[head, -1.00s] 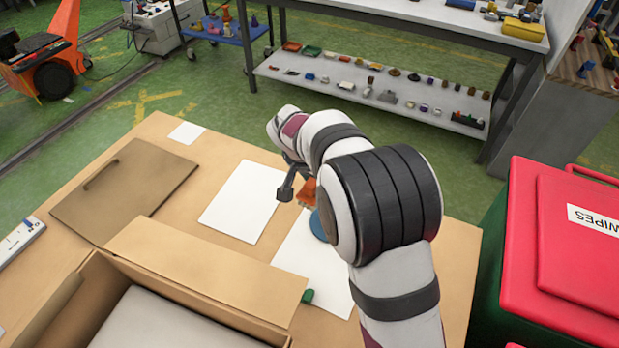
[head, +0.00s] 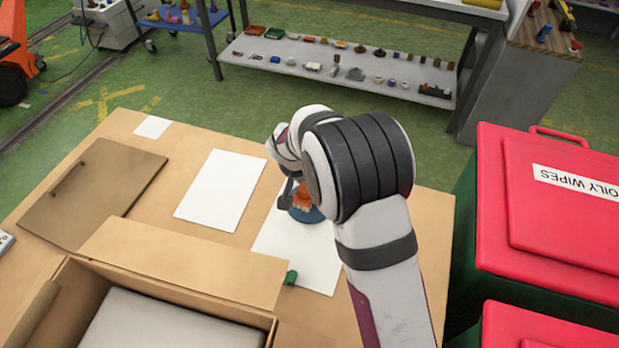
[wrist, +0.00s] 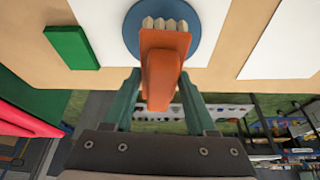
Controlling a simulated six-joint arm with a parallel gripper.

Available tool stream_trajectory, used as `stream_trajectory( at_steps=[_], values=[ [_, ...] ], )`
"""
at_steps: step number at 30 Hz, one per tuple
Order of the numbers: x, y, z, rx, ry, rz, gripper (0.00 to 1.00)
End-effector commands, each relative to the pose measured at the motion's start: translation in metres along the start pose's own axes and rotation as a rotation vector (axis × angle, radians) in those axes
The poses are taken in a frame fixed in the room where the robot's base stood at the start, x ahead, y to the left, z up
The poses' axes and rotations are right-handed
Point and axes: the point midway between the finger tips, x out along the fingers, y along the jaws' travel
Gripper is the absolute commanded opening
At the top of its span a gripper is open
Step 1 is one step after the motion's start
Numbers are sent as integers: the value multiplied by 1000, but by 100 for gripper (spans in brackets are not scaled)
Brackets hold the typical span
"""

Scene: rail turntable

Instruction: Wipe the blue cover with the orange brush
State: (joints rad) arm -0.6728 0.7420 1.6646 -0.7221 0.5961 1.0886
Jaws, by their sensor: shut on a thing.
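My gripper (wrist: 160,76) is shut on the orange brush (wrist: 163,62), which sits between its two fingers. In the head view the orange brush (head: 301,196) shows partly behind my gripper (head: 287,195). The brush's pale bristles lie over the round blue cover (wrist: 197,38) in the wrist view; I cannot tell whether they touch it. The blue cover (head: 309,215) lies on a white sheet (head: 300,257) in the head view, partly hidden by the brush and my arm.
A green block (head: 291,278) lies at the sheet's near edge. An open cardboard box (head: 180,262) is at the near left. Another white sheet (head: 220,190) and a brown board (head: 92,190) lie further left. Red-lidded bins (head: 560,205) stand to the right.

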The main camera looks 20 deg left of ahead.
Motion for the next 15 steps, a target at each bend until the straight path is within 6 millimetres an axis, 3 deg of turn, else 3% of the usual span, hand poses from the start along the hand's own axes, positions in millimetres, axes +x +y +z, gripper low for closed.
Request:
stream_trajectory(
  at_steps=[15],
  values=[
    [3,0,1,1,0,0,12]
  ],
)
